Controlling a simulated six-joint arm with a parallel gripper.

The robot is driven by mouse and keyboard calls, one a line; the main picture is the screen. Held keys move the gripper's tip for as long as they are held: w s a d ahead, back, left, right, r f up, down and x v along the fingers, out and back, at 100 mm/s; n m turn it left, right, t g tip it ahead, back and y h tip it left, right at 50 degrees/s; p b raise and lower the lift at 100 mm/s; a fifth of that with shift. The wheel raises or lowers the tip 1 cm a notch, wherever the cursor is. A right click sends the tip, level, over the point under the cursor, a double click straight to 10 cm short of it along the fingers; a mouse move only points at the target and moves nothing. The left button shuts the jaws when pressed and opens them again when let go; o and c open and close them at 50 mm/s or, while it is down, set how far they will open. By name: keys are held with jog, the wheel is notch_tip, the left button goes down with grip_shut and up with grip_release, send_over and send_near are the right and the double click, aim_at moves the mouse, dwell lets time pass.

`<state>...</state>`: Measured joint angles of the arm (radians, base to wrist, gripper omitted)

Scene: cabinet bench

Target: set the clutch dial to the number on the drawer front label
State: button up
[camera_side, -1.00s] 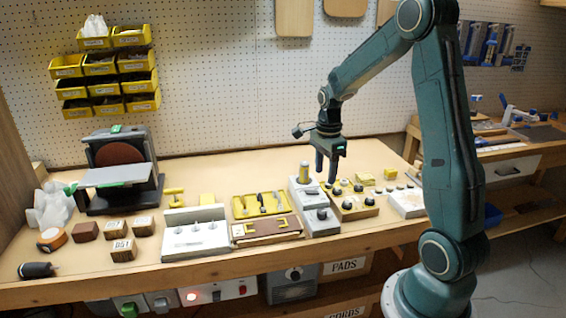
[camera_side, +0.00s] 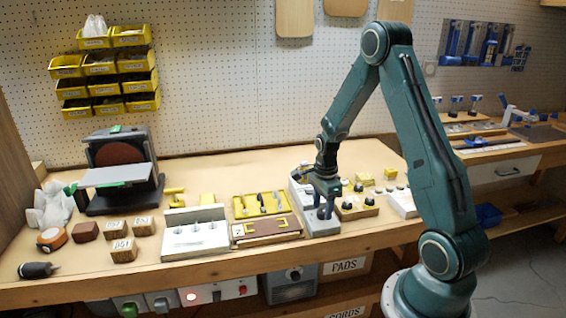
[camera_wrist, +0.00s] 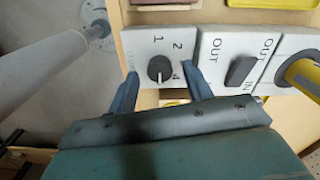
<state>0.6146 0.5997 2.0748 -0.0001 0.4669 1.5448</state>
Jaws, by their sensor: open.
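The clutch dial (camera_wrist: 160,68) is a round black knob on a white plate (camera_wrist: 140,45) in the wrist view. The numbers 1, 2 and a partly covered 4 show around it. A small light mark shows low on the knob, but I cannot tell its setting surely. My gripper (camera_wrist: 160,72) is open, with one finger on each side of the knob; contact is unclear. In the side view my gripper (camera_side: 325,208) is low over the front grey block. The brown drawer (camera_side: 268,230) has a small pale label (camera_side: 239,231) on it, too small to read.
A knob block (camera_side: 356,209) stands to the right in the side view. A white block with pegs (camera_side: 195,240) stands left of the drawer.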

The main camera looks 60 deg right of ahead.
jog(key=shift+f, duration=0.4)
jog(key=c, duration=1)
jog(key=shift+o, duration=0.2)
